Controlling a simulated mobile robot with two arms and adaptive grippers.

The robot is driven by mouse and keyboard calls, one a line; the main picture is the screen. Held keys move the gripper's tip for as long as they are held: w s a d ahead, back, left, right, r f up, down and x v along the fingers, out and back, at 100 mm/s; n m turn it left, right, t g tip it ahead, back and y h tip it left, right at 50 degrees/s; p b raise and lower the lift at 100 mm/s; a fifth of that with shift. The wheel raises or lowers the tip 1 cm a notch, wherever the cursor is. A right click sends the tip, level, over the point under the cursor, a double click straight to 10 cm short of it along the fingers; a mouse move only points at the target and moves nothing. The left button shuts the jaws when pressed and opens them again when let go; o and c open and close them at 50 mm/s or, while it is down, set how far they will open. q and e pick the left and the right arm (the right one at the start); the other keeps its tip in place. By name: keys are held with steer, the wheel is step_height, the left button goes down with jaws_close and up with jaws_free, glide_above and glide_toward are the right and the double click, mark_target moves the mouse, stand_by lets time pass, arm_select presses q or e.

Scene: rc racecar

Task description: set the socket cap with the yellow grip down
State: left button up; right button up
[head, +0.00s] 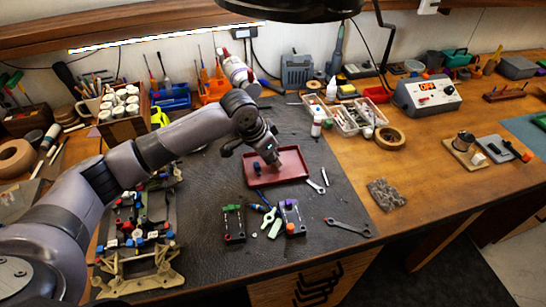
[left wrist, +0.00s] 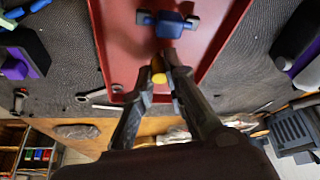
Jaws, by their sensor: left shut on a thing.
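My left gripper (head: 273,159) is over the red tray (head: 301,172) on the dark mat in the head view. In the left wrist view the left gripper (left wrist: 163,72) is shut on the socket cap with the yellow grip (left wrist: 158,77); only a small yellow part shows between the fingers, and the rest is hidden. A blue piece with dark ends (left wrist: 169,25) shows just beyond the fingertips, over the tray floor. I cannot tell whether the cap touches the tray or the blue piece. My right gripper is not in view.
Black holders with a green top (head: 233,222) and a purple top (head: 291,216) stand in front of the tray. A wrench (head: 348,228) lies to the right. A car chassis (head: 140,225) stands at the left. The mat's right front part is mostly clear.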

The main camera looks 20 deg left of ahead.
arm_select(q)
steer(key=shift+f, duration=0.15)
steer(key=o, duration=0.7)
steer(key=b+v, duration=0.1)
steer(key=v, duration=1.1)
steer(key=shift+d, duration=0.1)
